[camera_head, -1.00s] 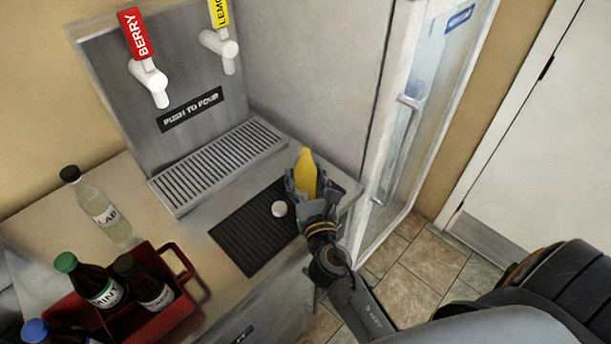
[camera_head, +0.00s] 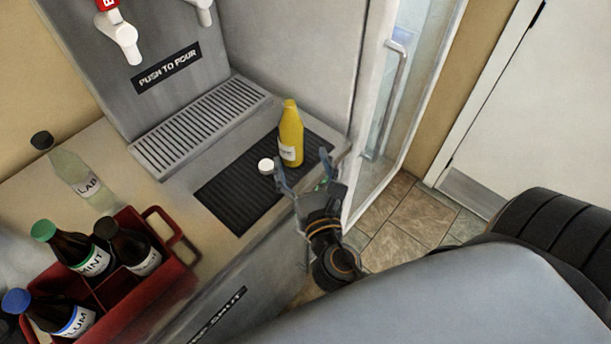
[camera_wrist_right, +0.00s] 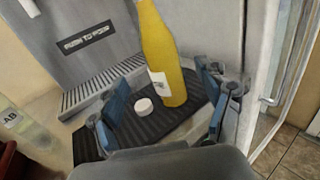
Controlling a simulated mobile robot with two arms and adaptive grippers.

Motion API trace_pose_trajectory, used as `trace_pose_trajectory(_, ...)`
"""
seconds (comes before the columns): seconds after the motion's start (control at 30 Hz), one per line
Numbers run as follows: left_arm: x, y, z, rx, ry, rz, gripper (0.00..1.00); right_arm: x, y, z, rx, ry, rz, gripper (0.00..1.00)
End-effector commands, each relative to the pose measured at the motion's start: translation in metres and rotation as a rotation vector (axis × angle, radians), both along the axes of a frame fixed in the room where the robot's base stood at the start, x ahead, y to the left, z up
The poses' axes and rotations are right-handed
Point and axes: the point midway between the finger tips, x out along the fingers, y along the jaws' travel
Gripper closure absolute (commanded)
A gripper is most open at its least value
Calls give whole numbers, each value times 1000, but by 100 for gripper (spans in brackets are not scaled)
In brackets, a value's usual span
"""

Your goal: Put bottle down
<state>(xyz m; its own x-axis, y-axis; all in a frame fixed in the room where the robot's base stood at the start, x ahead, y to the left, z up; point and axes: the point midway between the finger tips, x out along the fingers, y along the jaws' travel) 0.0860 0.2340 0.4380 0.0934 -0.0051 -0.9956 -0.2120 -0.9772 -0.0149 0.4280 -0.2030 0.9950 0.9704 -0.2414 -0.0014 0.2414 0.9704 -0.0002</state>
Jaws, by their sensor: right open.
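A yellow bottle (camera_head: 291,135) with a white label stands upright on the black ribbed mat (camera_head: 238,205), near its right end. It also shows in the right wrist view (camera_wrist_right: 166,60), between and beyond the fingers. A small white cap (camera_head: 266,166) lies on the mat just left of the bottle. My right gripper (camera_head: 304,172) is open and empty, in front of the bottle and apart from it. The open fingers also show in the right wrist view (camera_wrist_right: 165,108). My left gripper is not in view.
A red caddy (camera_head: 150,290) with several dark bottles stands at the lower left. A pale bottle with a black cap (camera_head: 75,172) stands behind it. A drip grate (camera_head: 200,122) lies under the taps at the back. A glass-door fridge (camera_head: 395,110) stands close on the right.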

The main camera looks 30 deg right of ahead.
Motion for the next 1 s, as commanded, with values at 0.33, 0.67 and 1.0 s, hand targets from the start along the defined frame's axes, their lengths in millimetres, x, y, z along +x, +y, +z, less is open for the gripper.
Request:
trace_pose_trajectory(0.33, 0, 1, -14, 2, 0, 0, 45, -28, 7, 0, 1, -1, -1, 23)
trace_pose_trajectory(0.67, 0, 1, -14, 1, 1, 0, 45, -28, 7, 1, 0, -1, 0, 23)
trace_pose_trajectory(1.0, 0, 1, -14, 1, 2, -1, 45, -31, -14, -6, 225, -16, -79, 23)
